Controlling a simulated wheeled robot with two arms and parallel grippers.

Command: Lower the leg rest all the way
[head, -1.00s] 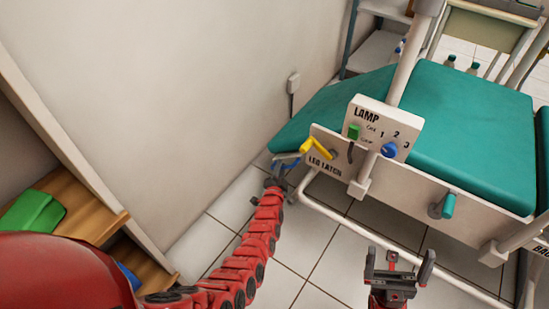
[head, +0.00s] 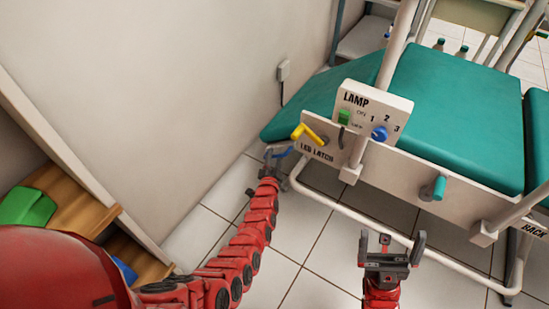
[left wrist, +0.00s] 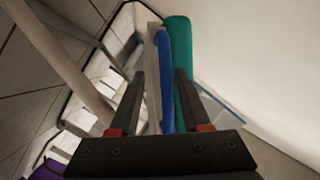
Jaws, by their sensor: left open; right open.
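The teal leg rest (head: 308,108) is the left end section of the chair and slopes down to the left, toward the wall. A yellow lever (head: 310,134) stands on the white side panel marked LEG LATCH. A blue bar (head: 284,152) shows below the leg rest's near edge. My left gripper (head: 274,152) is open at this bar. In the left wrist view the blue bar (left wrist: 165,80) and the teal pad edge (left wrist: 180,50) run between its fingers; I cannot tell how deep the bar sits. My right gripper (head: 392,246) is open and empty in front of the chair.
A white LAMP panel (head: 376,110) with a green switch and blue knob stands beside the latch. A teal handle (head: 438,187) is on the side panel. The white base rail (head: 345,213) runs low in front. A wooden shelf (head: 85,205) is at left. The wall is close behind.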

